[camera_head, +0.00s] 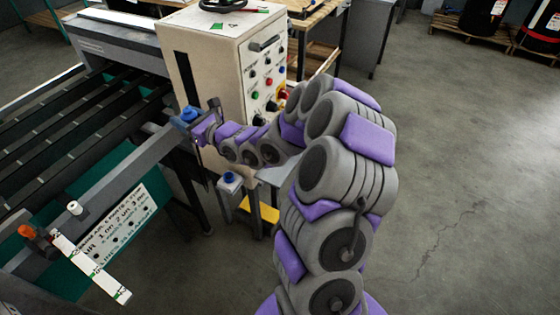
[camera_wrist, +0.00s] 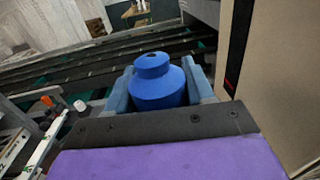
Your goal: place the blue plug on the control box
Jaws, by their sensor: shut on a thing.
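The blue plug (camera_wrist: 157,88) is held upright between the two blue-grey fingers of my gripper (camera_wrist: 158,92) in the wrist view. In the head view the plug (camera_head: 189,113) shows at the tip of my gripper (camera_head: 192,118), which is shut on it. The cream control box (camera_head: 202,55) stands just behind and to the right of my gripper, with buttons and knobs on its right-hand face. Its side also fills the right of the wrist view (camera_wrist: 275,75). The plug appears apart from the box, in front of its left face.
A second blue piece (camera_head: 229,178) sits on a small post below my arm. An orange piece (camera_head: 27,231) and a white piece (camera_head: 73,208) are at the front left. A slatted machine bed (camera_head: 95,112) lies left. Open floor (camera_head: 460,170) is on the right.

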